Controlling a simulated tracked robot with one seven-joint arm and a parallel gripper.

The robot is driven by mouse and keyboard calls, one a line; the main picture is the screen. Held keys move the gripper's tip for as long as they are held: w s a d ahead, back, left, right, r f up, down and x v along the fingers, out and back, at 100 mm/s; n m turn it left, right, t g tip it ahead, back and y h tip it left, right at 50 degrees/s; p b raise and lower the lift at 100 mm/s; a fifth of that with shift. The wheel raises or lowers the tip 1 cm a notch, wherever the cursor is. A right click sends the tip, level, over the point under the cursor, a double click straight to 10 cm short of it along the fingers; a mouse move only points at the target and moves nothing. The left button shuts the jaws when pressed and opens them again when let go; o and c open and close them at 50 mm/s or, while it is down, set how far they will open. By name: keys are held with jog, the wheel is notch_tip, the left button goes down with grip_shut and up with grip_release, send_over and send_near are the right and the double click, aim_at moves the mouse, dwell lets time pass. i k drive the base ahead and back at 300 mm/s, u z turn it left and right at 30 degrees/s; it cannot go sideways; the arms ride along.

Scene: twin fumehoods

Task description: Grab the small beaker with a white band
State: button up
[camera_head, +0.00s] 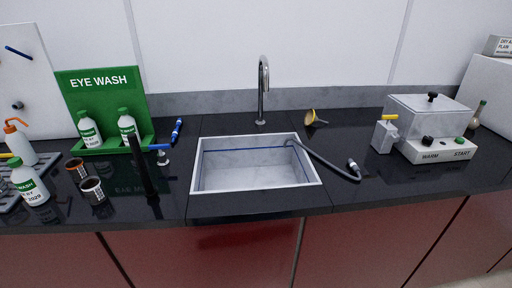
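A small dark beaker with a white band (93,190) stands upright on the black worktop at the left, near the front edge. A similar small dark beaker with an orange band (77,168) stands just behind it and to its left. A white bottle with a green cap (30,184) stands to the left of the white-banded beaker. My gripper is not in view, so I cannot see whether it is open or shut.
A dark upright post (142,168) rises right of the beakers. A green eye wash stand (103,95) holds bottles behind them. A sink (258,187) with a tap (262,92) is in the middle. A box marked WARM and START (435,150) stands right.

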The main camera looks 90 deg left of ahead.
aim_at(93, 189)
jog(key=z, duration=0.75)
jog(key=i, duration=0.1)
jog(key=u, duration=3.2)
jog(key=i, duration=0.2)
jog(key=u, duration=2.45)
jog(key=k, duration=0.55)
jog(key=u, duration=0.25)
jog(key=i, duration=1.6)
jog(key=z, duration=0.3)
